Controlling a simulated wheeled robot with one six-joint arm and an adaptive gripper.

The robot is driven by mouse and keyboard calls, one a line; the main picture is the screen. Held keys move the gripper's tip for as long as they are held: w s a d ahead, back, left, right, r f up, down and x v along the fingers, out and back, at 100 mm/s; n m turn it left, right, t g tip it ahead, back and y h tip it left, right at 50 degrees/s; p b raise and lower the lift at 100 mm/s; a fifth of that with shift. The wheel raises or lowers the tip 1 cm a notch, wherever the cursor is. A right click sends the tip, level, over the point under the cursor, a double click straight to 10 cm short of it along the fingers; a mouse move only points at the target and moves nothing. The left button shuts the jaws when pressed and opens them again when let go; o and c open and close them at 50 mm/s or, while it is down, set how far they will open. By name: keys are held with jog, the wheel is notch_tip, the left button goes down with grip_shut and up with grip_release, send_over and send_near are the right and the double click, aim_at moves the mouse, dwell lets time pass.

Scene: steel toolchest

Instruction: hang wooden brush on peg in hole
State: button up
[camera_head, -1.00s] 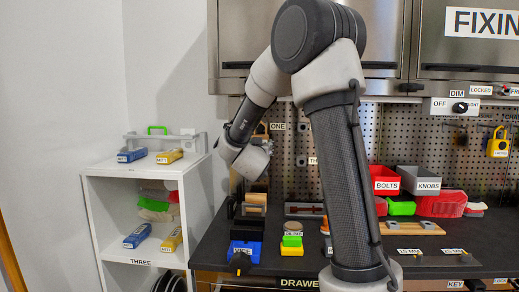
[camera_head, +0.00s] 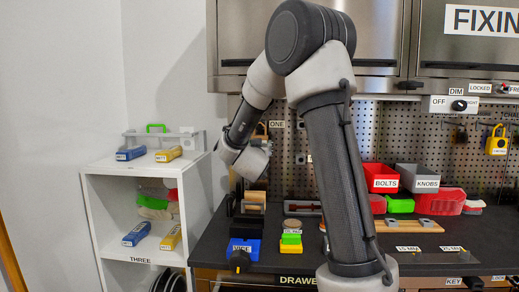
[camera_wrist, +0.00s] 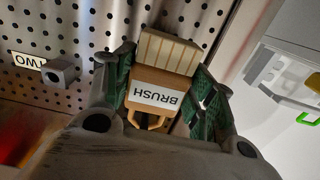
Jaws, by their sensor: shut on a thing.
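The wooden brush (camera_wrist: 160,83) shows in the wrist view with pale bristles at the top, a white BRUSH label and a loop at the lower end. My gripper (camera_wrist: 166,72) is shut on it, with green-padded fingers on both sides. A grey peg block (camera_wrist: 62,72) sticks out of the pegboard to the left of the brush, beside a label reading TWO. The brush and the peg are apart in the picture. In the head view my wrist hides the fingers, and I cannot make out the brush there.
The perforated pegboard (camera_head: 390,130) stands behind a dark bench. On the bench are a blue vise (camera_head: 243,250), a red BOLTS bin (camera_head: 380,177) and a grey KNOBS bin (camera_head: 418,178). A white shelf unit (camera_head: 95,225) with blue and yellow boxes stands at left.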

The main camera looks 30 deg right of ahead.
jog(key=o, duration=1.1)
